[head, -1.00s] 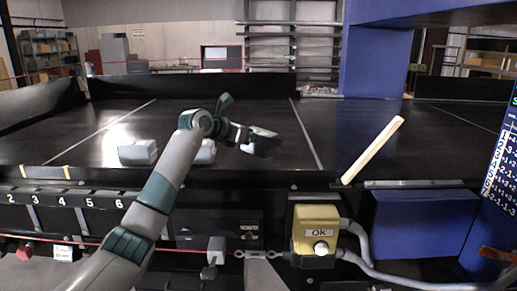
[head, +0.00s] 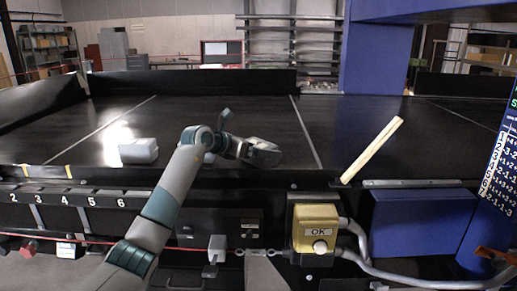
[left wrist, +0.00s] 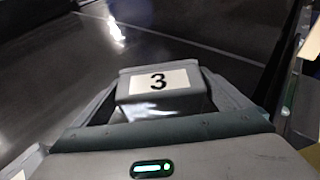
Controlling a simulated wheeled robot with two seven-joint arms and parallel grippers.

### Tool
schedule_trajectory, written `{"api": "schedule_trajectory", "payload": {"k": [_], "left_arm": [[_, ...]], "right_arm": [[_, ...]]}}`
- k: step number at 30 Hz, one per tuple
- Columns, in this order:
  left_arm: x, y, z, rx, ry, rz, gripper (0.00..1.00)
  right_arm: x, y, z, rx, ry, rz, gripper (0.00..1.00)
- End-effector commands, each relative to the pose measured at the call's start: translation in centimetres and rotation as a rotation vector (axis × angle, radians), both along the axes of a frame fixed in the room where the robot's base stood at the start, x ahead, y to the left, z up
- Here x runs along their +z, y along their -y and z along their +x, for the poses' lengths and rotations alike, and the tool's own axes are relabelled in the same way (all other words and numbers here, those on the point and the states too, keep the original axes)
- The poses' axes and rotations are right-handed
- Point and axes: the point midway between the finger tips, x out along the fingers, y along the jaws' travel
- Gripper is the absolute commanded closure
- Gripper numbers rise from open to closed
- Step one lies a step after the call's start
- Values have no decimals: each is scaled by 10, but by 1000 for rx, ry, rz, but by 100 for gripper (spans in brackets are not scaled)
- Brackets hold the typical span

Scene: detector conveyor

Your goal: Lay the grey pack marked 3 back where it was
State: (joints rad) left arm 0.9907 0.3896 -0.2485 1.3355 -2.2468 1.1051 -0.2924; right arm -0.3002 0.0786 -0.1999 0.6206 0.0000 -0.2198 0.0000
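The grey pack marked 3 (left wrist: 160,92) sits between the fingers of my left gripper (left wrist: 165,78) in the left wrist view, its number label facing the camera. The fingers lie along both its sides. In the head view my left gripper (head: 262,152) is above the black conveyor belt (head: 240,108), right of the other packs. The pack is hard to tell apart from the fingers there. Its underside and any gap to the belt cannot be made out. My right gripper is not in view.
A light grey pack (head: 138,151) lies on the belt at left; another (head: 209,158) is partly hidden behind my left arm. A pale wooden strip (head: 371,149) slants up at right. A yellow OK button box (head: 316,230) stands in front. The belt beyond my gripper is clear.

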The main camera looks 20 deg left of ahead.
Motion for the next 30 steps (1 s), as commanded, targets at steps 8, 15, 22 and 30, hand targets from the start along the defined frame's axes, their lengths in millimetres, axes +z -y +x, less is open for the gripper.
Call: {"api": "schedule_trajectory", "payload": {"k": [8,15,22,30], "left_arm": [[1,0,0,0,0,0,0],[5,-5,-7,1,2,1,0],[16,-20,-32,2,4,2,0],[34,-41,-72,1,2,4,0]], "right_arm": [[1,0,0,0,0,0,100],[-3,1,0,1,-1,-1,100],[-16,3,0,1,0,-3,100],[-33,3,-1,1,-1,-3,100]]}}
